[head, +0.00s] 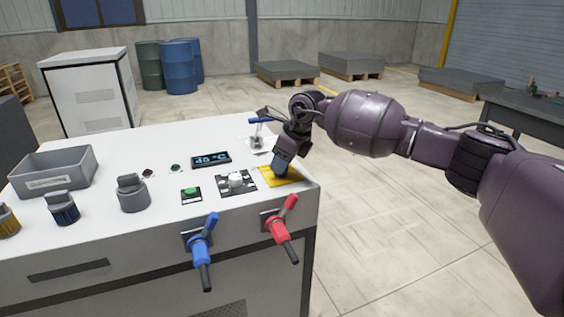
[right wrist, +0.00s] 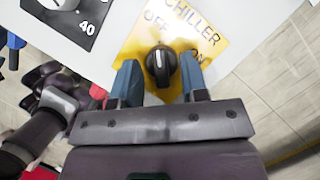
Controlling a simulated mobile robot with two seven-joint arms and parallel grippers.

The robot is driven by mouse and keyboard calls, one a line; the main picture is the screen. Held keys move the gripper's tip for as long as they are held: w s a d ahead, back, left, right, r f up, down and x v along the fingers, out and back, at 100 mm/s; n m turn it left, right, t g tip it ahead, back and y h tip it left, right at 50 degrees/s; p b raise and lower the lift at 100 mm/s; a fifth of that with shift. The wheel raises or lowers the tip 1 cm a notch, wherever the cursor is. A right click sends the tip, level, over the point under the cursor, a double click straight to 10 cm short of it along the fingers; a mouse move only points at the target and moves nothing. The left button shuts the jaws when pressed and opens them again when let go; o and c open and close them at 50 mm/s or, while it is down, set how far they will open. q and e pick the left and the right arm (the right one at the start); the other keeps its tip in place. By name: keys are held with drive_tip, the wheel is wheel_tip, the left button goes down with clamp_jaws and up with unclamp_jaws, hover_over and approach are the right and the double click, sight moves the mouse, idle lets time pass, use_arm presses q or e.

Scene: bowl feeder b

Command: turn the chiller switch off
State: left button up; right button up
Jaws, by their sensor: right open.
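The chiller switch is a black rotary knob (right wrist: 160,66) on a yellow plate (right wrist: 137,43) marked CHILLER, OFF and ON in the right wrist view. A pale mark shows on the knob, roughly towards the OFF side; its exact setting is hard to tell. My right gripper (right wrist: 161,84) is open, its two blue fingers on either side of the knob with small gaps showing. In the head view my right gripper (head: 281,166) reaches down over the yellow plate (head: 288,179) at the panel's right end and hides the knob. My left gripper is not in view.
Beside the plate are a white dial (head: 236,180), a green button (head: 191,192) and a display (head: 211,159). A blue-handled lever (head: 258,133) stands behind. Blue (head: 203,248) and red (head: 282,232) valve handles stick out in front. A grey bin (head: 55,171) sits left.

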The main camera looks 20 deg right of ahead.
drive_tip(key=p+v, duration=0.2)
drive_tip(key=v, duration=0.8)
drive_tip(key=shift+r, duration=0.25)
drive_tip(key=shift+d, duration=0.15)
